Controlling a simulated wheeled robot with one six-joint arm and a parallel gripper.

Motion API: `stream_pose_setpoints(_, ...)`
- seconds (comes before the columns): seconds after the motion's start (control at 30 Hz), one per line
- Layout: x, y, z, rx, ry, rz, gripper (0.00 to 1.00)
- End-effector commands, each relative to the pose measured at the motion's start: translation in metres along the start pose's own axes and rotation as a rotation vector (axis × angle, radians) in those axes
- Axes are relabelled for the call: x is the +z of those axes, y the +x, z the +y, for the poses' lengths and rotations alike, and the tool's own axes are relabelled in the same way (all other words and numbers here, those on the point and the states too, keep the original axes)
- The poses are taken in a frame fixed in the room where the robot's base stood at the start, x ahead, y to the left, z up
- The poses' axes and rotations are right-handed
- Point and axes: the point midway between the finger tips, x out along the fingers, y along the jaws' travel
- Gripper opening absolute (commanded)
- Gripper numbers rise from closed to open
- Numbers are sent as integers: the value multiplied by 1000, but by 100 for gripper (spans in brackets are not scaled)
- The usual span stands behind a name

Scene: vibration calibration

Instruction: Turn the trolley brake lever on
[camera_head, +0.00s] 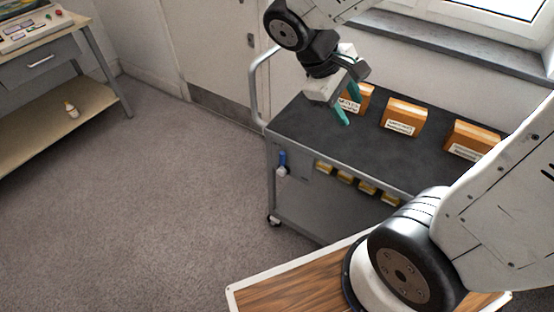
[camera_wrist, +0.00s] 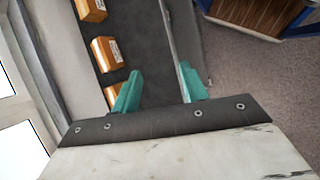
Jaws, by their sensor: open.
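The trolley (camera_head: 420,160) is grey with a dark top and stands right of centre in the head view. Its brake lever (camera_head: 282,160) appears to be the small blue handle on a white round mount, on the trolley's near side at the left end. The lever points upward. My gripper (camera_head: 346,102) is above the left part of the trolley top, above and to the right of the lever, with its green fingers apart and nothing between them. In the wrist view, my gripper (camera_wrist: 160,88) also shows open over the trolley's edge. The lever cannot be made out there.
Orange-brown labelled blocks stand on the trolley top, including a middle one (camera_head: 403,116) and a right one (camera_head: 472,139). Several yellow items (camera_head: 345,177) sit along its side. A curved rail (camera_head: 254,90) rises at its left end. A workbench (camera_head: 60,110) stands left, with open carpet between.

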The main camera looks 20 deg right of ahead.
Motion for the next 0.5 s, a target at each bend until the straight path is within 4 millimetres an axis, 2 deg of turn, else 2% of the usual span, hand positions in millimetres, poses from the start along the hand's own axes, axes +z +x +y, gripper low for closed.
stream_pose_setpoints(0.03, -18, 8, 0, 53, -74, -40, 44)
stream_pose_setpoints(0.27, -101, 42, -6, 315, -402, -156, 44)
stream_pose_setpoints(0.37, -139, 59, -19, 428, -554, -192, 44)
stream_pose_setpoints(0.5, -192, 88, -47, 581, -775, -231, 44)
